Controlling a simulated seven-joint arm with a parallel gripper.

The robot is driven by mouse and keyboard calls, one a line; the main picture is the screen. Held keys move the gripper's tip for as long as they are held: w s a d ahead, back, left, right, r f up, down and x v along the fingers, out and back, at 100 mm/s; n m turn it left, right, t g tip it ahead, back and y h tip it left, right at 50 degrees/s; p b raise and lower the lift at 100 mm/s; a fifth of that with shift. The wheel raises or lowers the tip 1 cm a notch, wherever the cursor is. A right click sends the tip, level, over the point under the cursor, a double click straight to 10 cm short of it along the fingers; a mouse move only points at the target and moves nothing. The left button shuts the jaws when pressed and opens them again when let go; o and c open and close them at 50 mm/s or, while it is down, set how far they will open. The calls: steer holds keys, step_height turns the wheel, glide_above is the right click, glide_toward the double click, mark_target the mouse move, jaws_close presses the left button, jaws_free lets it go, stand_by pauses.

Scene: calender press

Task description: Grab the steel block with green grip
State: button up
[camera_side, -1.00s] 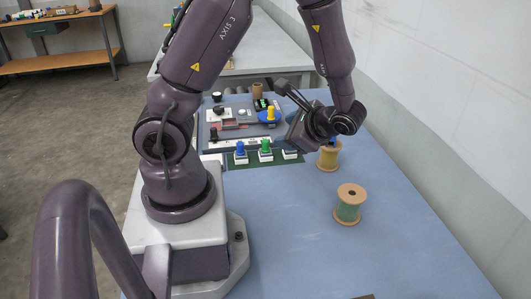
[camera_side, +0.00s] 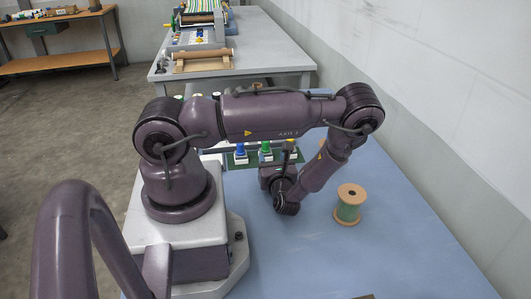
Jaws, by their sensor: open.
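The steel block with the green grip (camera_side: 265,148) stands upright on a dark green mat (camera_side: 230,160), in a row of similar blocks. A block with a blue grip (camera_side: 240,150) stands to its left. A yellow grip (camera_side: 292,144) shows to its right, partly covered by my gripper. My gripper (camera_side: 286,157) is low over the table, just in front of and slightly right of the green-grip block. It is open and holds nothing that I can see. The wrist hides much of the fingers, so I cannot tell whether they touch the block.
A spool with green winding (camera_side: 348,206) stands on the blue table (camera_side: 400,240), right of my wrist. My arm covers most of the press area behind the blocks. A grey table (camera_side: 270,50) with a machine stands at the back.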

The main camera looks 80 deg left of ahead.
mark_target(266, 145)
steer(key=a, duration=0.4)
steer(key=shift+a, duration=0.25)
steer(key=a, duration=0.4)
steer(key=shift+s+a+r, duration=0.1)
steer(key=shift+s+r, duration=0.15)
steer(key=shift+s, duration=0.1)
steer(key=shift+a, duration=0.55)
jaws_close()
